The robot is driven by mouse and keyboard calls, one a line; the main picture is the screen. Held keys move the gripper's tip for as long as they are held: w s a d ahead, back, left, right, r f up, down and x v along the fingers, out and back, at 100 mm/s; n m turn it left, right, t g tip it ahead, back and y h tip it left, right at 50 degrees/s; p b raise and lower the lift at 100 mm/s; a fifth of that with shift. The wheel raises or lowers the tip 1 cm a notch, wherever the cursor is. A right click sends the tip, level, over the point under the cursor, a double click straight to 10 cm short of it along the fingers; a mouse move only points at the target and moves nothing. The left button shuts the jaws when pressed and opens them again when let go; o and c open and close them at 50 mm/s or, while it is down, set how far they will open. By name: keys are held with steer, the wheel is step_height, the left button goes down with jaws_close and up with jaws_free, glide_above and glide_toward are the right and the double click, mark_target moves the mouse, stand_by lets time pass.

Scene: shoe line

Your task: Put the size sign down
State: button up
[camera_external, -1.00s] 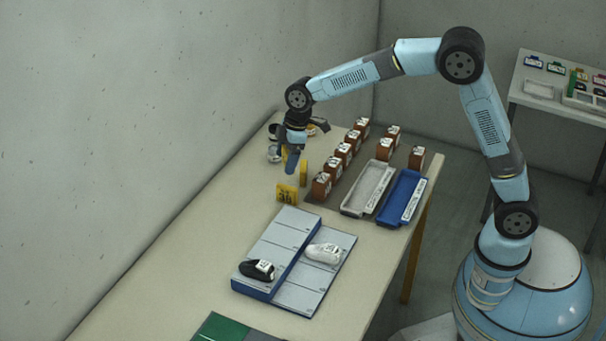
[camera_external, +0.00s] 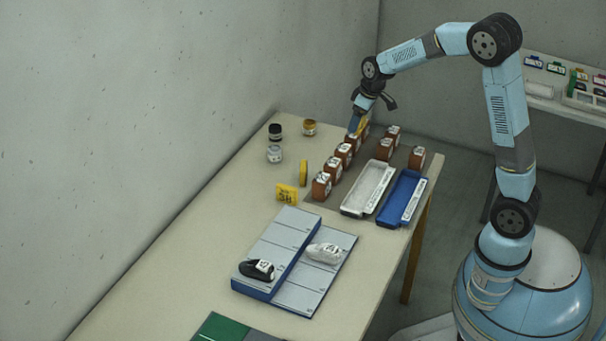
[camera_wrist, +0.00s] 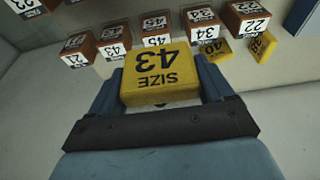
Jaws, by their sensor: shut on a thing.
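A yellow size sign (camera_wrist: 160,80) reading "SIZE 43", upside down in the wrist view, sits between the two fingers of my gripper (camera_wrist: 160,92). My gripper is shut on it. In the external view my gripper (camera_external: 357,125) points down at the far end of the left row of brown boxes (camera_external: 344,152), and the yellow sign (camera_external: 363,126) shows beside the fingers. I cannot tell how high the sign is above the table or whether it touches a box. Two other yellow signs (camera_external: 287,194) (camera_external: 303,172) stand on the table left of the boxes.
Several brown boxes with number labels (camera_wrist: 156,28) stand in rows. A pale tray (camera_external: 368,188) and a blue tray (camera_external: 402,197) lie nearer. Small jars (camera_external: 275,153) stand at the far left. A grey rack (camera_external: 282,240) holds a black and a white shoe. Table left of the rack is bare.

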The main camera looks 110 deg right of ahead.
steer(key=x, duration=0.2)
steer(key=shift+s+a+f, duration=0.1)
steer(key=shift+a+f, duration=0.1)
steer(key=shift+f, duration=0.2)
steer(key=w+d+f, duration=0.5)
steer(key=d+f, duration=0.2)
steer(key=w+d+f, duration=0.3)
steer(key=shift+w+d+f, duration=0.3)
steer(key=shift+w, duration=0.05)
steer(key=shift+x, duration=1.6)
steer(key=shift+s+a+f, duration=0.15)
steer(key=shift+s+a, duration=0.05)
steer(key=o, duration=1.1)
